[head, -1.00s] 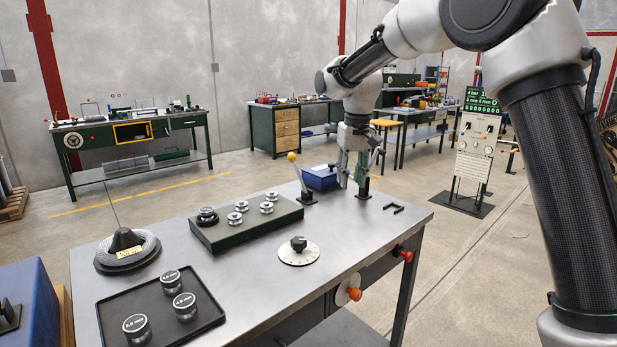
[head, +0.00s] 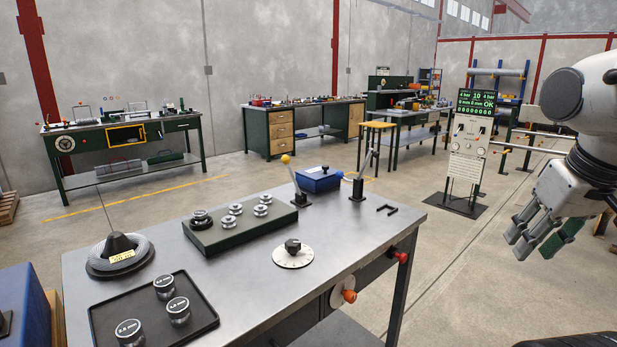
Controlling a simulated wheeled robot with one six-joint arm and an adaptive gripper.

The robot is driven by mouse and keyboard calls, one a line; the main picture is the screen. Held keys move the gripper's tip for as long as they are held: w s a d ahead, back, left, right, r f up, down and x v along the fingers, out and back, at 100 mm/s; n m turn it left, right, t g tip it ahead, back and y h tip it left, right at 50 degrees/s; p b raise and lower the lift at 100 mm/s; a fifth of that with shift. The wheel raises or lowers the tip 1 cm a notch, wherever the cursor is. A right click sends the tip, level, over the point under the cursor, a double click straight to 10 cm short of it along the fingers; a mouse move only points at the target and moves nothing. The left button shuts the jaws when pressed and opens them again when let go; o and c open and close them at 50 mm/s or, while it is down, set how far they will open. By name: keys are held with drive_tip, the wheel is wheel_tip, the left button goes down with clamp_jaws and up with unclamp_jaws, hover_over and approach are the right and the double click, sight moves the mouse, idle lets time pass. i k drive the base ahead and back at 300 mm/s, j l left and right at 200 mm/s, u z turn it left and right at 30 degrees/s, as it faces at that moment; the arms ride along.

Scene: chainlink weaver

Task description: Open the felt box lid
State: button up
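The felt box appears to be the small blue box (head: 318,181) at the far right of the near metal table. Its lid looks shut, with a small dark knob on top. My gripper (head: 535,242) is in the air at the right of the picture, off the table and well away from the box. Its grey fingers point down and left. A dark green piece (head: 561,243) shows at the fingers; I cannot tell whether it is held or part of them, nor how far the fingers are apart.
Levers with upright handles stand left (head: 293,180) and right (head: 361,178) of the box. A green block with several metal rollers (head: 240,230), a round dial (head: 293,254), a wire coil (head: 122,255) and a black tray (head: 205,328) are on the table. A panel stand (head: 468,150) is behind.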

sight(317, 172)
drive_tip(key=u, duration=0.45)
drive_tip(key=i+l+u, duration=0.1)
drive_tip(key=u, duration=0.3)
drive_tip(key=l+u, duration=0.2)
drive_tip(key=u, duration=0.25)
drive_tip(key=i+l, duration=0.1)
drive_tip(key=l, duration=0.3)
drive_tip(key=i+l, duration=0.1)
drive_tip(key=l, duration=0.35)
drive_tip(key=i+l, duration=0.15)
drive_tip(key=l, duration=0.25)
drive_tip(key=i+l, duration=0.1)
drive_tip(key=l, duration=0.35)
